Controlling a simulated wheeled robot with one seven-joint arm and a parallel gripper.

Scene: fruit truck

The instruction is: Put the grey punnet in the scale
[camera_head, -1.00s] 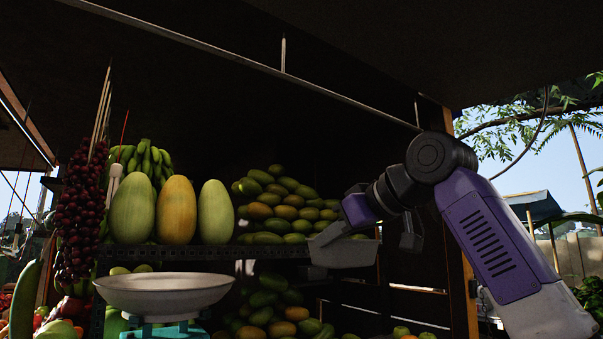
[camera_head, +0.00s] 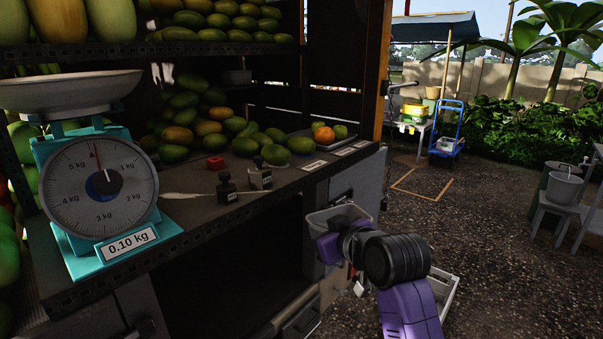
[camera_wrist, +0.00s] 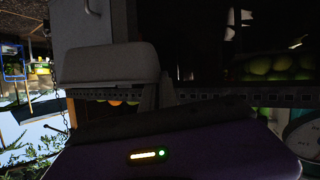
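The grey punnet (camera_head: 343,217) is a shallow light-grey tub. My gripper (camera_wrist: 158,93) is shut on its edge and holds it in the air, in front of the truck's counter. The punnet also shows in the wrist view (camera_wrist: 108,63), rather dark, and its inside is hidden there. My fingertips are mostly hidden in the head view. The teal scale (camera_head: 88,233) stands on the counter at the left, with a round dial and a label reading 0.10 kg. Its wide grey pan (camera_head: 70,92) looks empty from here. The punnet is well to the right of the scale and lower.
Mangoes (camera_head: 182,116) pile behind the counter (camera_head: 190,217). Two dark stamp-like objects (camera_head: 260,176) and a red block (camera_head: 216,163) lie between scale and punnet. Shelf edge (camera_head: 230,48) runs above. Open gravel ground (camera_head: 470,240) lies at right.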

